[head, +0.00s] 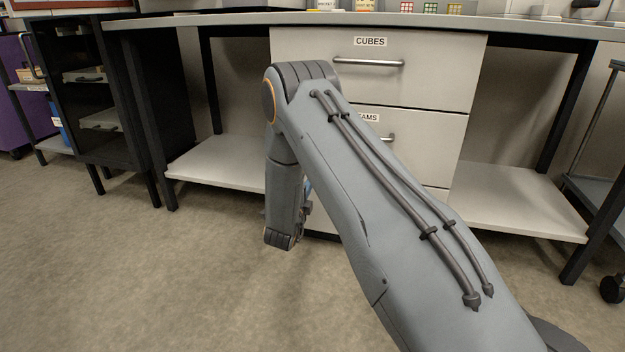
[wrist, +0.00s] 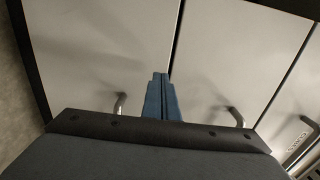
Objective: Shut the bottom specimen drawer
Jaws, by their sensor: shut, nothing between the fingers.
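The drawer unit stands under the bench. Its bottom drawer front (head: 322,221) is mostly hidden behind my arm in the head view. In the wrist view the bottom drawer front (wrist: 95,55) is the left grey panel, beside the floor, with a metal handle (wrist: 120,104). A dark gap separates it from the middle drawer front (wrist: 235,55). How far the bottom drawer stands out I cannot tell. My gripper (wrist: 160,76) has its blue fingers together and empty, in front of the bottom drawer near that gap. Contact is unclear.
The top drawer (head: 310,70), labelled CUBES, and the middle drawer (head: 428,140) look shut. Low shelves (head: 215,170) flank the unit. A black cabinet (head: 100,110) stands at the left and a wheeled cart (head: 598,190) at the right. The floor (head: 150,280) in front is clear.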

